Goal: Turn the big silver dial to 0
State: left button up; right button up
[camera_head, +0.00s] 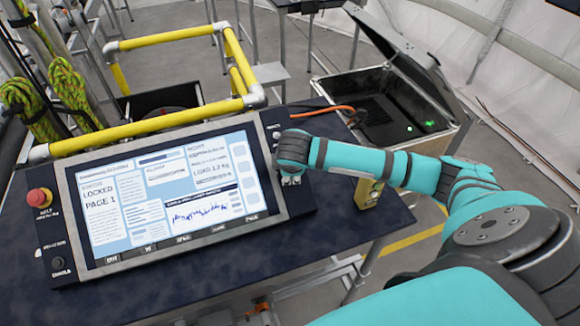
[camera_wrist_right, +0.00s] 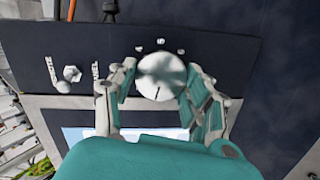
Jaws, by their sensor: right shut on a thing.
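The big silver dial (camera_wrist_right: 160,77) is on the dark console panel in the right wrist view. It sits between the two fingers of my right gripper (camera_wrist_right: 161,84), which is shut on it. A short dark line shows on the dial's lower part. Small white marks lie in an arc above it, too blurred to read. In the head view my right gripper (camera_head: 290,176) is at the right edge of the console (camera_head: 268,140), and it hides the dial there. My left gripper is not in view.
The console's screen (camera_head: 165,195) reads LOCKED, PAGE 1. A red button (camera_head: 39,198) is at its left. A smaller silver knob (camera_wrist_right: 71,74) is beside the dial. Yellow rails (camera_head: 150,125) stand behind; an open case (camera_head: 400,105) and orange cable (camera_head: 322,111) are at the right.

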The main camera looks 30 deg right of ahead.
jog(key=n, duration=0.5)
jog(key=shift+t, duration=0.4)
jog(key=n, duration=0.3)
jog(key=n+t, duration=0.1)
jog(key=n, duration=0.2)
jog(key=shift+s+h, duration=0.1)
jog(key=shift+h, duration=0.2)
jog(key=shift+f+n, duration=0.1)
jog(key=shift+n, duration=0.2)
jog(key=o, duration=1.2)
jog(key=shift+c, duration=0.2)
jog(key=shift+s, duration=0.1)
jog(key=v, duration=1.2)
